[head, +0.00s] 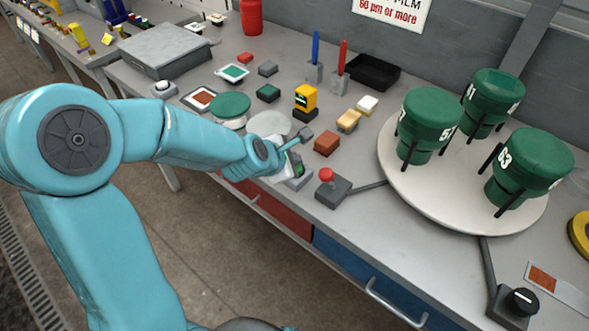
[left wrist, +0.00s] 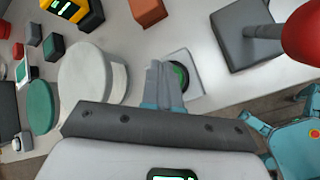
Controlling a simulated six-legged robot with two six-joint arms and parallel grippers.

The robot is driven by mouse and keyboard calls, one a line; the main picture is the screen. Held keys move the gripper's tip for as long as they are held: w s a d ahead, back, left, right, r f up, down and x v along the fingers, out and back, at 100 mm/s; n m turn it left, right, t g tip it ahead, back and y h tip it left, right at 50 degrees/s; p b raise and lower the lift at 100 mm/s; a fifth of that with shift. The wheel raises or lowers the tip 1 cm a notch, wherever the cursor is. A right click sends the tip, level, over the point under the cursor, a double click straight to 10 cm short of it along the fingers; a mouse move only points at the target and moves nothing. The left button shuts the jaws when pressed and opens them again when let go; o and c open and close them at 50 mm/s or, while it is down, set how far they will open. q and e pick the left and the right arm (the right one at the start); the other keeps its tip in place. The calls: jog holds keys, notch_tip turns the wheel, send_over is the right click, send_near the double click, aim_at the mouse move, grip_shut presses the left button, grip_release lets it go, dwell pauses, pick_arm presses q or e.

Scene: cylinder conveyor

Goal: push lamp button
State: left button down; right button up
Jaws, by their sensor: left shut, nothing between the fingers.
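A round green button (left wrist: 180,75) in a pale square housing (left wrist: 194,84) lies just beyond my left fingertips in the left wrist view. My left gripper (left wrist: 164,75) is shut with nothing between its fingers. Its fingers overlap the button's left part in that view; I cannot tell whether they touch it. My right gripper is not in view.
A red-knobbed lever (head: 326,175) on a grey box stands close to the right. A white disc (head: 269,124) and green disc (head: 230,106) lie behind on the left. A brown block (head: 327,142) is behind. A round turntable (head: 405,188) with green canisters fills the right.

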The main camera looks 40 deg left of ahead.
pick_arm(q)
jog(key=shift+f+b, duration=0.4)
jog(key=shift+r, duration=0.1)
dwell(0.4)
jog(key=shift+r+p, duration=0.9)
notch_tip(320, 180, up, 6)
jog(key=p, duration=0.5)
jog(key=shift+f, duration=0.1)
jog(key=shift+s, duration=0.1)
